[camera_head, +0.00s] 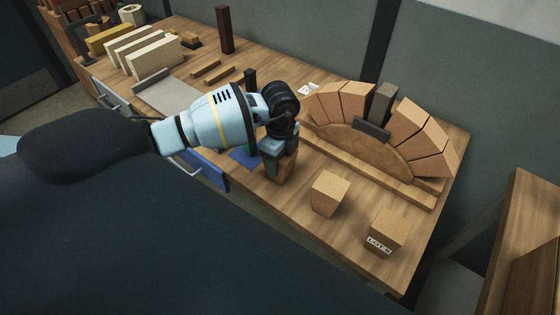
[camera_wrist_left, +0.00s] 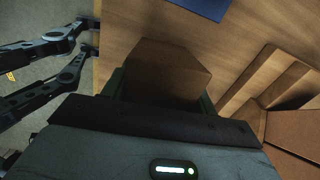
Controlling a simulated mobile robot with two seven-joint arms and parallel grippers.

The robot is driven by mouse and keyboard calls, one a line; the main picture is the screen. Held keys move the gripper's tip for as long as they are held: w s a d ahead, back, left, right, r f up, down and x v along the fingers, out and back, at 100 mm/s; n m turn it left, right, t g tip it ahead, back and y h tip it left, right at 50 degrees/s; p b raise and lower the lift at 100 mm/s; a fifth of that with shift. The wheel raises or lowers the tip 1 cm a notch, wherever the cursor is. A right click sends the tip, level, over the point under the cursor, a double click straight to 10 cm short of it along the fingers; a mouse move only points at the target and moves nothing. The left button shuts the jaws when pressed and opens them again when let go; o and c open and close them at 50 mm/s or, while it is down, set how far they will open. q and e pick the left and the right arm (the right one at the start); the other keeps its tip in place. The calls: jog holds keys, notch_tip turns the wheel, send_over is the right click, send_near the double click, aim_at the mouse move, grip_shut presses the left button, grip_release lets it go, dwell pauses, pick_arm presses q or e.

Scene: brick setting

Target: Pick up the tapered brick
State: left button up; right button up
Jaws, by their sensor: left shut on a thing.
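My left gripper (camera_head: 280,150) is over the middle front of the bench, pointing down and shut on a brown tapered brick (camera_head: 280,172). In the left wrist view the brick (camera_wrist_left: 168,68) sits between the two fingers, its near side in dark shade. The gripper hides the brick's upper part in the head view. I cannot tell whether its underside touches the bench top. My right gripper is not in view.
A wooden arch form (camera_head: 355,145) carries several tan bricks and stands behind and to the right, with a dark grey block (camera_head: 381,103) at its top. Two loose bricks, one plain (camera_head: 329,194) and one labelled (camera_head: 387,231), stand front right. A blue mat (camera_head: 243,158) lies left.

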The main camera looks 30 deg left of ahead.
pick_arm(q)
jog(key=shift+r, duration=0.2)
jog(key=shift+r, duration=0.65)
notch_tip(320, 180, up, 2)
jog(key=shift+s+r, duration=0.1)
jog(key=shift+s, duration=0.05)
jog(key=s+a+r+p, duration=0.1)
jog(key=s, duration=1.4)
jog(key=shift+s, duration=0.35)
jog(key=shift+a, duration=0.1)
